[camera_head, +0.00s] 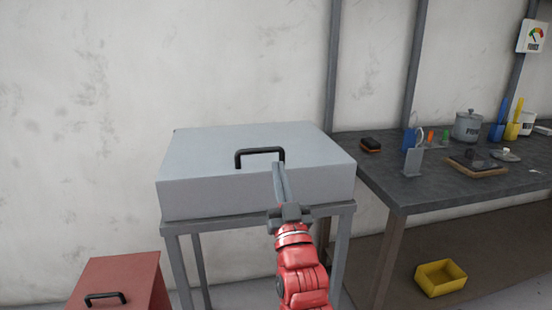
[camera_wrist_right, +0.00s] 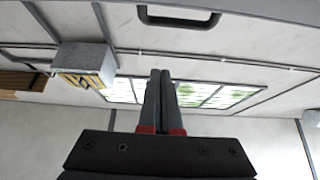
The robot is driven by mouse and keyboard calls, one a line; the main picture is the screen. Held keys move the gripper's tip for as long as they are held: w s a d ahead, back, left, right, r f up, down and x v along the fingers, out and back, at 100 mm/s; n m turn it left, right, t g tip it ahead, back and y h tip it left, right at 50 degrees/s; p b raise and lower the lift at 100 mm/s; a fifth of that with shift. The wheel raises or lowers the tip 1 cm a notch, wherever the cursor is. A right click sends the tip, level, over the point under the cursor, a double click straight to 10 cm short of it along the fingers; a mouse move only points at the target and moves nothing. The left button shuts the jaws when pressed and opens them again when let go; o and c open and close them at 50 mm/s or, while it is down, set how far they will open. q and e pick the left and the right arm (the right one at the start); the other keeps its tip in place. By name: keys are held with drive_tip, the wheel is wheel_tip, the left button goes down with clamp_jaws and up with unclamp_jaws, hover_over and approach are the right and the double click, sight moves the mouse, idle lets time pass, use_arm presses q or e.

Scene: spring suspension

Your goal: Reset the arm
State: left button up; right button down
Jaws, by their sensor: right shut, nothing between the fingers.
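My right gripper (camera_head: 280,178) reaches up in front of the grey metal box (camera_head: 200,195) in the head view. Its two fingers are together with nothing between them. The fingertips are near the black handle (camera_head: 260,152) on the box's top; I cannot tell from this view whether they touch it. In the right wrist view the closed fingers (camera_wrist_right: 160,85) point up the picture, and the black handle (camera_wrist_right: 178,18) shows above and apart from them. My left gripper is not in view.
The grey box rests on a metal stand (camera_head: 341,240). A dark workbench (camera_head: 400,190) with a pot (camera_head: 467,125) and several small items stands to the right. A red box (camera_head: 130,280) with a black handle is low at left. A yellow bin (camera_head: 440,278) lies below the bench.

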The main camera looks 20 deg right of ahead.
drive_tip(key=shift+s+a+f, duration=0.1)
drive_tip(key=shift+s+f, duration=0.15)
drive_tip(key=shift+s, duration=0.1)
